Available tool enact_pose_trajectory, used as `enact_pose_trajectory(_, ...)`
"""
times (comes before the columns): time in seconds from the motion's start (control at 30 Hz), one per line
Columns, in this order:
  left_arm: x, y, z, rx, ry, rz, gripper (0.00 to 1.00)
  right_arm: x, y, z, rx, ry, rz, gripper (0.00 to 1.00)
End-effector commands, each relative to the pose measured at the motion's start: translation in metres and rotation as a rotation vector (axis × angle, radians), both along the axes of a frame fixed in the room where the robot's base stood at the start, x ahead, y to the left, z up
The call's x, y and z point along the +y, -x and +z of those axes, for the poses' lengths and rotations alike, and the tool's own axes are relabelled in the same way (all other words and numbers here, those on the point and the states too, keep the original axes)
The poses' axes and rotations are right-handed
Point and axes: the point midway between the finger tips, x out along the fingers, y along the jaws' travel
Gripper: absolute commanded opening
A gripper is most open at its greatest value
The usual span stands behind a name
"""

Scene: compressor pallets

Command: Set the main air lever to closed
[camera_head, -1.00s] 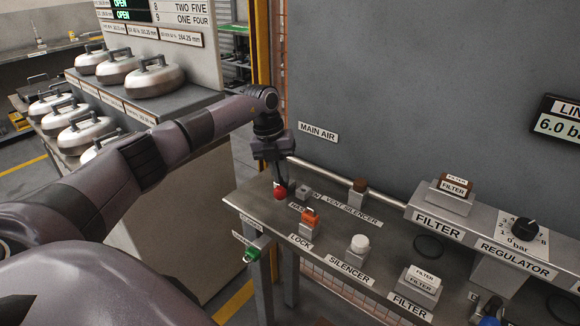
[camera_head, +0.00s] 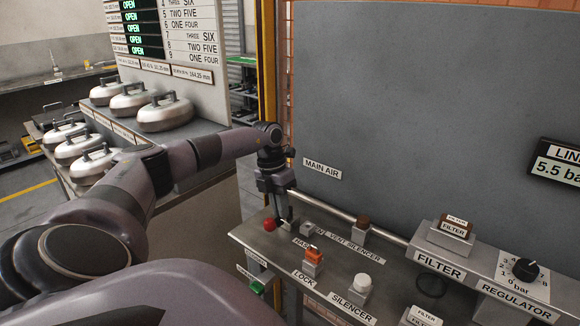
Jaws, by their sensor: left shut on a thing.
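The main air lever shows as a red knob (camera_head: 270,224) near the left end of the steel bench, below the MAIN AIR label (camera_head: 322,169) on the grey panel. My left gripper (camera_head: 285,215) points down just right of the red knob and is shut on the lever. The lever's shaft is mostly hidden by the gripper, so its exact angle cannot be told. The line display (camera_head: 560,170) reads about 5.5 bar, cut by the picture's edge. My right gripper is not in view.
The bench carries an orange lock piece (camera_head: 314,253), a white silencer (camera_head: 362,284), a brown-topped vent silencer (camera_head: 362,222), filter blocks (camera_head: 456,228) and a regulator knob (camera_head: 525,268). A pipe (camera_head: 325,204) runs behind.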

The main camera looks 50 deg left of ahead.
Motion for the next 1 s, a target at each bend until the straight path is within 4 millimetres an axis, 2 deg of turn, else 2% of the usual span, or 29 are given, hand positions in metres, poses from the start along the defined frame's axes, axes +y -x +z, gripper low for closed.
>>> enact_pose_trajectory(0.37,0.001,0.001,0.000,0.001,-0.002,-0.008,0.00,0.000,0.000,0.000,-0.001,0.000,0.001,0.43)
enact_pose_trajectory(0.4,0.001,0.001,0.000,0.001,-0.002,-0.008,0.24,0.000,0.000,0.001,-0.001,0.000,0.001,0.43)
enact_pose_trajectory(0.43,0.001,0.001,0.000,0.001,-0.002,-0.007,0.34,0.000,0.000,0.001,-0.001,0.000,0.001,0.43)
enact_pose_trajectory(0.47,0.001,0.001,0.000,0.001,-0.002,-0.007,0.37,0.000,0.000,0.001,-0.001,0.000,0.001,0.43)
enact_pose_trajectory(0.77,0.001,0.001,0.002,-0.001,-0.001,-0.005,0.37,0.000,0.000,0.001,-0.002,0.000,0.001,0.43)
enact_pose_trajectory(0.87,0.003,0.001,0.011,-0.003,-0.002,-0.005,0.37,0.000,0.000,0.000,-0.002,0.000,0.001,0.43)
enact_pose_trajectory(1.0,0.007,0.002,0.034,-0.004,-0.001,-0.005,0.37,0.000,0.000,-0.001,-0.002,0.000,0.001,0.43)
